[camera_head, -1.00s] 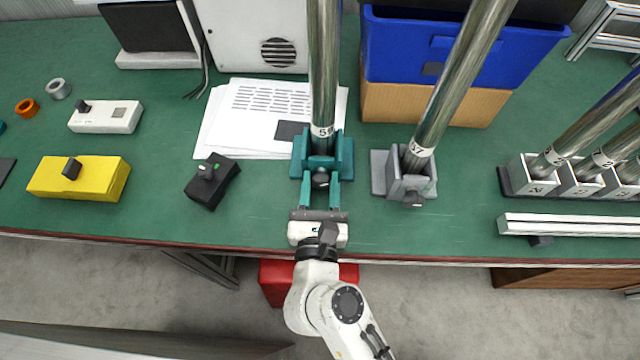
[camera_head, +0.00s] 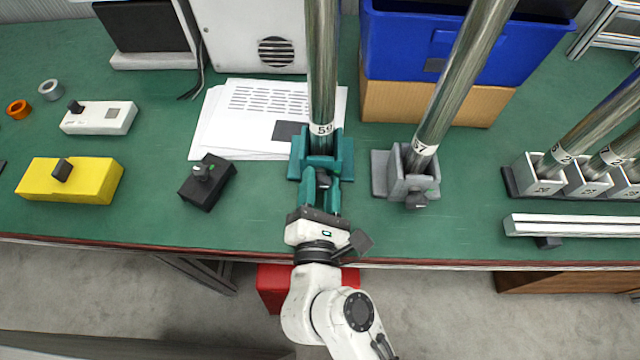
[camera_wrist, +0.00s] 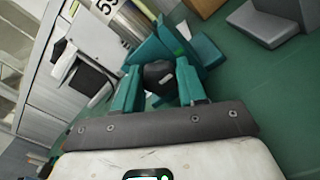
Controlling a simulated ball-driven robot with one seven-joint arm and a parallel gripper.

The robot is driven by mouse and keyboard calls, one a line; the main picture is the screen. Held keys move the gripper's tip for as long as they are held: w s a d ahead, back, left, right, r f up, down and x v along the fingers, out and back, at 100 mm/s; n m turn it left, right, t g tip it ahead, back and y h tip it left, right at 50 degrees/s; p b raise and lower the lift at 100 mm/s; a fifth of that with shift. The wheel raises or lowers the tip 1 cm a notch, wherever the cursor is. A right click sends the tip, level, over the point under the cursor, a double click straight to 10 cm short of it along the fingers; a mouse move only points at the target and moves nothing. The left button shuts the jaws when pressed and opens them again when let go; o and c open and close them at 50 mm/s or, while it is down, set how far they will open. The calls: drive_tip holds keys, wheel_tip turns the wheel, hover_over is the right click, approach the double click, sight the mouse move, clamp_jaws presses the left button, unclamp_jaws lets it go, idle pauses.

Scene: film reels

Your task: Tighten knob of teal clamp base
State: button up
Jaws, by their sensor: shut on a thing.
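The teal clamp base (camera_head: 346,160) stands on the green bench in the middle of the head view. It holds an upright metal tube (camera_head: 322,80) labelled 59. Its dark knob (camera_head: 323,179) faces the bench's front edge. My gripper (camera_head: 320,186) has teal fingers and reaches in from the front edge, shut on the knob with one finger on each side. In the wrist view, the knob (camera_wrist: 158,72) sits between the fingertips (camera_wrist: 156,84), and the clamp base (camera_wrist: 205,50) is just beyond, tilted in the picture. The fingers hide the knob's sides.
A grey clamp base (camera_head: 380,174) with a leaning tube stands close to the right. A black box (camera_head: 208,184) with a switch and a yellow box (camera_head: 95,180) lie to the left. Papers (camera_head: 240,120) lie behind. Bench in front of the grey base is clear.

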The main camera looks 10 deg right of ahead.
drive_tip(key=shift+w+r, duration=0.1)
drive_tip(key=shift+r, duration=0.05)
drive_tip(key=o, duration=1.1)
drive_tip(key=shift+c, duration=0.2)
drive_tip(key=s, duration=0.3)
drive_tip(key=s+a+b, duration=0.1)
drive_tip(key=s, duration=0.2)
drive_tip(key=s+b, duration=0.1)
drive_tip(key=s, duration=0.2)
drive_tip(key=shift+s+a+f, duration=0.25)
drive_tip(key=shift+s+a, duration=0.1)
drive_tip(key=shift+a, duration=0.05)
drive_tip(key=shift+s+a+r, duration=0.1)
drive_tip(key=shift+s+r, duration=0.05)
drive_tip(key=shift+s, duration=0.35)
